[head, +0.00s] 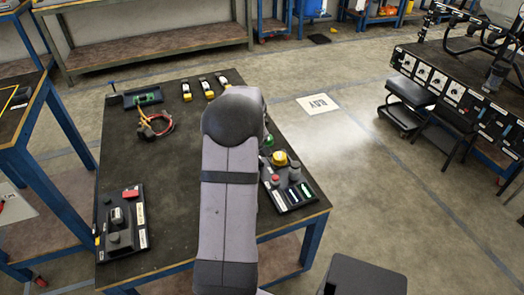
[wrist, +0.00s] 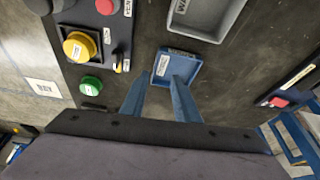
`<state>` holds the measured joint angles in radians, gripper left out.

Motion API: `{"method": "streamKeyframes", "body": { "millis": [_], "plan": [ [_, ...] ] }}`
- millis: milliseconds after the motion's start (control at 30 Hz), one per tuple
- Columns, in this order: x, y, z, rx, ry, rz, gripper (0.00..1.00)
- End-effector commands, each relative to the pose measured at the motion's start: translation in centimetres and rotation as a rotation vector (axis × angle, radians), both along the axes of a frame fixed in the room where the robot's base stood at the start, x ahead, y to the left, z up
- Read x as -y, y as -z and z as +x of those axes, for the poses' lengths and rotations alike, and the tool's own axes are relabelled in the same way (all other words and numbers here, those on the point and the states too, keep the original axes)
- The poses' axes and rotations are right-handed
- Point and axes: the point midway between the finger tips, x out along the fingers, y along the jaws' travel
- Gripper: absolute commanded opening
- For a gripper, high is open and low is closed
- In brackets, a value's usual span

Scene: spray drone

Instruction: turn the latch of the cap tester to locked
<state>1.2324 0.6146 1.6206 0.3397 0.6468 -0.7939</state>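I cannot tell for sure which device is the cap tester, and no latch can be made out clearly. A dark panel (head: 122,238) with a red part and grey blocks lies at the table's left front. Another dark panel (head: 290,193) with a yellow knob (head: 279,158) lies at the right. In the wrist view, my gripper (wrist: 160,78) is open and empty, its two blue fingers apart over the dark tabletop. A small blue tray (wrist: 163,79) shows between and beyond the fingertips. In the head view my arm hides the gripper.
In the wrist view, a yellow knob (wrist: 79,47) and green button (wrist: 90,85) are left, a grey bin (wrist: 240,12) is at the top, and a panel with a red part (wrist: 278,102) is right. Wires (head: 155,124) lie on the table; its left middle is clear.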

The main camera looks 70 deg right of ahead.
Motion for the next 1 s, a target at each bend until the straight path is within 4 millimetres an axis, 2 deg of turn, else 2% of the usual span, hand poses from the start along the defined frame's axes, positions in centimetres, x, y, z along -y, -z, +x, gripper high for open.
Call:
{"method": "streamKeyframes", "body": {
  "millis": [33,100,200,300,567,1000],
  "plan": [
    [1.9,-0.5,-2.0,0.004,0.032,-0.011,0.28],
    [3.6,-0.6,-3.8,0.01,0.057,-0.025,0.28],
    [5.1,-0.6,-5.6,0.014,0.078,-0.04,0.28],
    [5.7,-0.7,-6.3,0.015,0.085,-0.048,0.28],
    [5.9,0.1,-6.1,0.015,0.086,-0.048,0.28],
    [7.3,4.8,-4.7,0.015,0.086,-0.048,0.28]
  ]
}}
